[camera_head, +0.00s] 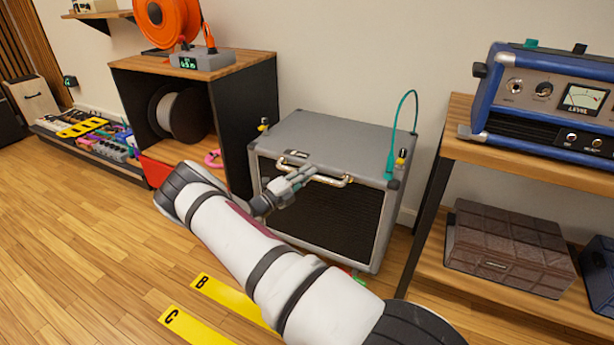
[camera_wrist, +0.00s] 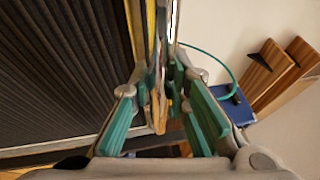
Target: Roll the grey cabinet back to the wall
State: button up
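The grey cabinet (camera_head: 335,140) stands on the floor between the wooden shelf unit and the amp rack. It has a dark ribbed front, which also fills the left of the wrist view (camera_wrist: 60,70), and a pale metal handle (camera_head: 330,180) at its upper front edge. My gripper (camera_head: 300,176) is at the left half of this handle. In the wrist view its fingers (camera_wrist: 160,85) close in from both sides on the handle bar (camera_wrist: 158,112). The fingertips are partly hidden. A gap to the wall behind the cabinet is hard to judge.
A shelf unit (camera_head: 245,110) with a cable reel stands close left, a rack (camera_head: 480,158) with a blue amplifier (camera_head: 550,100) at right. A teal cable (camera_head: 392,125) rises from the cabinet's right corner.

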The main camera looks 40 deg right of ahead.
jog(key=o, duration=0.4)
jog(key=shift+w+d, duration=0.1)
jog(key=shift+d, duration=0.15)
jog(key=shift+a, duration=0.15)
jog(key=a, duration=0.3)
jog(key=a+f, duration=0.1)
jog(key=a, duration=0.3)
jog(key=a+f, duration=0.1)
jog(key=a, duration=0.3)
jog(key=shift+w+a+f, duration=0.1)
jog(key=shift+w+a, duration=0.15)
jog(key=shift+w, duration=0.05)
